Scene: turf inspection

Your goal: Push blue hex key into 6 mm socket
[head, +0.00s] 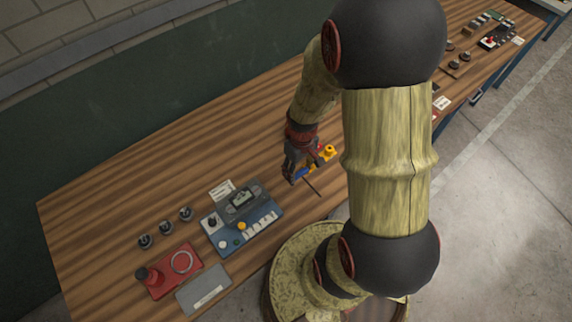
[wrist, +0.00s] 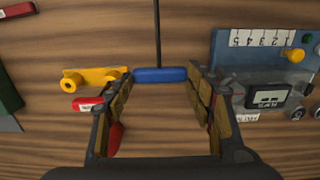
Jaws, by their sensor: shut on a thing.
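The blue hex key (head: 301,173) has a blue handle and a thin dark shaft. My gripper (head: 294,166) is shut on the handle above the wooden bench. In the wrist view the handle (wrist: 160,75) lies crosswise between the fingers (wrist: 162,82), and the shaft (wrist: 158,35) runs toward the top edge. A blue box (head: 217,236) with a white numbered strip stands on the bench, left of the gripper in the head view. It also shows at the right of the wrist view (wrist: 232,65). The 6 mm socket cannot be made out in either view.
A yellow holder (wrist: 98,78) and a red item (wrist: 86,103) lie beside the gripper. A grey unit with a display (head: 241,200) sits on the blue box. A red base (head: 175,272), a grey plate (head: 204,290) and round dark pieces (head: 166,227) stand further left. The bench behind is clear.

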